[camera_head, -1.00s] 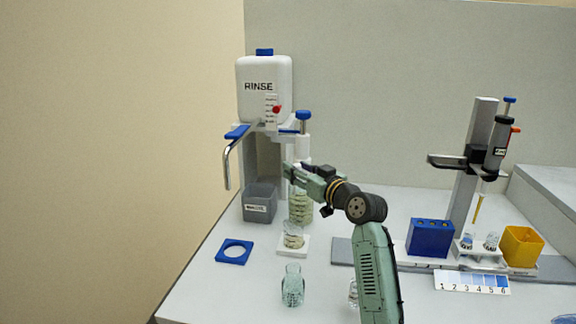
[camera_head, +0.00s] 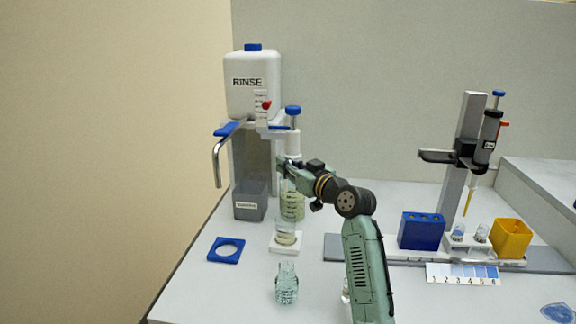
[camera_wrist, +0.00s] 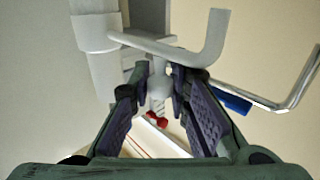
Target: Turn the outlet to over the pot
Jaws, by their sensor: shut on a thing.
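A pump dispenser with a blue knob (camera_head: 293,110) and white collar stands on a glass bottle (camera_head: 292,203). In the wrist view its white column (camera_wrist: 98,40) carries a bent white outlet tube (camera_wrist: 205,45). My gripper (camera_wrist: 162,88) is shut on a white part of this tube; the exact contact is partly hidden by the fingers. In the head view my gripper (camera_head: 284,166) is at the dispenser's neck, and the tube cannot be made out. A small glass pot (camera_head: 285,238) stands on a white plate (camera_head: 283,249) in front of the bottle.
A white RINSE tank (camera_head: 253,95) with a bent metal spout (camera_head: 217,165) stands left, a grey bin (camera_head: 250,205) below it. A blue ring (camera_head: 226,249) and glass flask (camera_head: 287,284) are in front. A pipette stand (camera_head: 460,170) and racks are right.

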